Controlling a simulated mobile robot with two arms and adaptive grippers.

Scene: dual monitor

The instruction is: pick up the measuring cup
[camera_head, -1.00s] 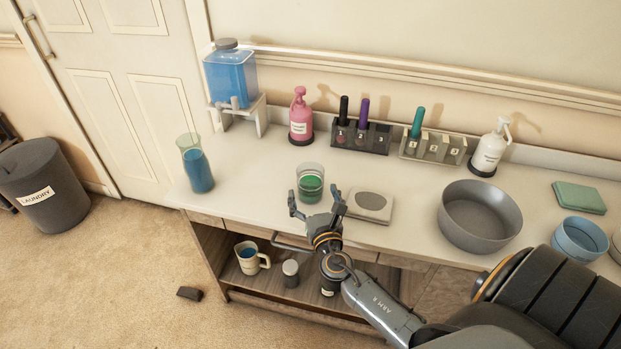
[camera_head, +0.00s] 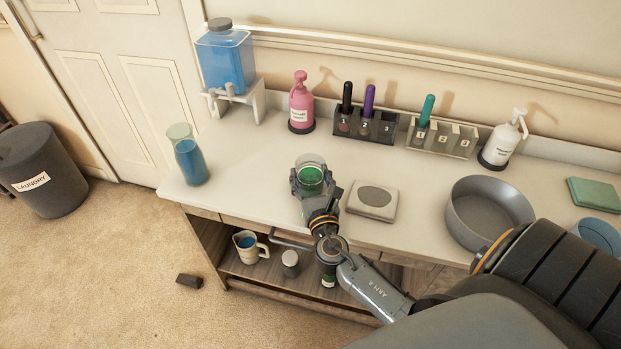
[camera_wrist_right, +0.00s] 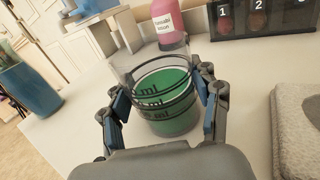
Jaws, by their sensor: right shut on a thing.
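The measuring cup (camera_head: 310,173) is a clear glass with dark graduation marks and green liquid, standing upright near the front of the counter. My right gripper (camera_head: 310,182) is shut on it, with fingers on both sides of the glass. In the right wrist view the cup (camera_wrist_right: 165,100) fills the space between the blue-padded fingers of the right gripper (camera_wrist_right: 166,108). I cannot tell whether its base is clear of the counter. My left gripper is not in view.
A grey scale (camera_head: 373,200) lies right of the cup. A glass of blue liquid (camera_head: 190,160) stands to the left, a pink pump bottle (camera_head: 301,105) behind. A grey bowl (camera_head: 489,215) stands further right. A mug (camera_head: 248,246) sits on the lower shelf.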

